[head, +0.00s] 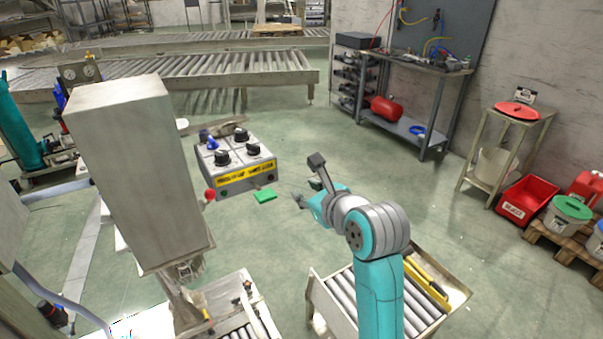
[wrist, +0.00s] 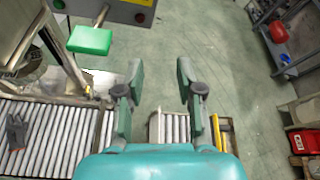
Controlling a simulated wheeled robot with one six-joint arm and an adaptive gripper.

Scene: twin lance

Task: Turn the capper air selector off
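A grey control box (head: 235,180) stands left of my gripper in the head view. Its sloped top carries several dark rotary knobs, such as the front one (head: 222,157), and a blue one (head: 209,142) at the back left. A yellow label strip (head: 245,174) runs along its front; I cannot read which knob is the capper air selector, nor the knobs' settings. In the wrist view only the lower front of the box (wrist: 117,9) shows at the top. My gripper (head: 299,199) is open and empty, to the right of the box; its spread fingers show in the wrist view (wrist: 160,82).
A green paddle (head: 264,195) and a red ball knob (head: 210,195) stick out at the box's front. A tall grey housing (head: 140,170) stands to the left. A roller conveyor (head: 340,300) lies below my arm. Open floor lies right of the box.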

